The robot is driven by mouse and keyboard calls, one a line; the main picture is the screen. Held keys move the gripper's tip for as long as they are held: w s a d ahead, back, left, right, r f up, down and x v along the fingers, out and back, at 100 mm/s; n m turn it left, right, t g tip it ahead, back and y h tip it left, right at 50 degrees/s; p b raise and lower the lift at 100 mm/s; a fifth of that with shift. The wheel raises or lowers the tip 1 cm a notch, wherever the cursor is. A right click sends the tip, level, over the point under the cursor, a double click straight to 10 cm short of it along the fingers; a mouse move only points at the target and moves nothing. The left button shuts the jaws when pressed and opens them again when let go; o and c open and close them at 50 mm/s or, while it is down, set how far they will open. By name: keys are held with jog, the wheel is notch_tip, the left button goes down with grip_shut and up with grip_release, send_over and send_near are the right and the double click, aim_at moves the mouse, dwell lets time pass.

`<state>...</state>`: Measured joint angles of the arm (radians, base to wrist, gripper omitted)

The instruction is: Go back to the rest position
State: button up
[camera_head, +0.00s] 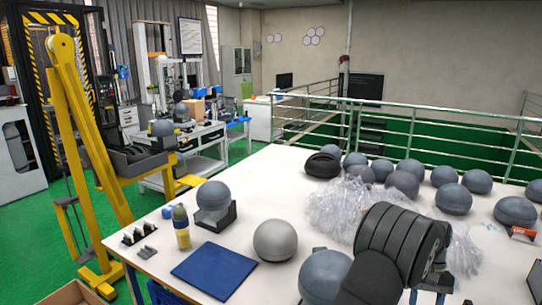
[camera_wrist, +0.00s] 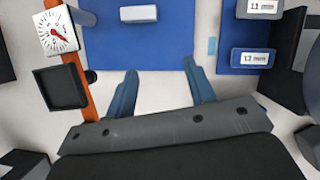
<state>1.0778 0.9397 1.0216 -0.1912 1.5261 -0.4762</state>
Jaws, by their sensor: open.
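My gripper (camera_wrist: 160,67) shows in the wrist view with its two blue-grey fingers spread apart. Nothing is between them. A white surface lies behind the fingers, with a blue panel (camera_wrist: 165,45) just beyond their tips. In the head view, dark rounded parts at the lower right look like my arm. I cannot make out the fingertips there.
Clear plastic wrap (camera_head: 340,207) lies mid-table. A yellow tower (camera_head: 85,130) stands left.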

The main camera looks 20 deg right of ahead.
jog(key=d+n+h, duration=0.1)
jog(key=n, duration=0.1)
jog(key=w+d+n+h, duration=0.1)
jog(key=n, duration=0.2)
jog(key=w+d+n+h, duration=0.1)
jog(key=n, duration=0.2)
jog(key=shift+w+d+f+g, duration=0.25)
jog(key=shift+d+f+g, duration=0.05)
jog(key=shift+d+f, duration=0.1)
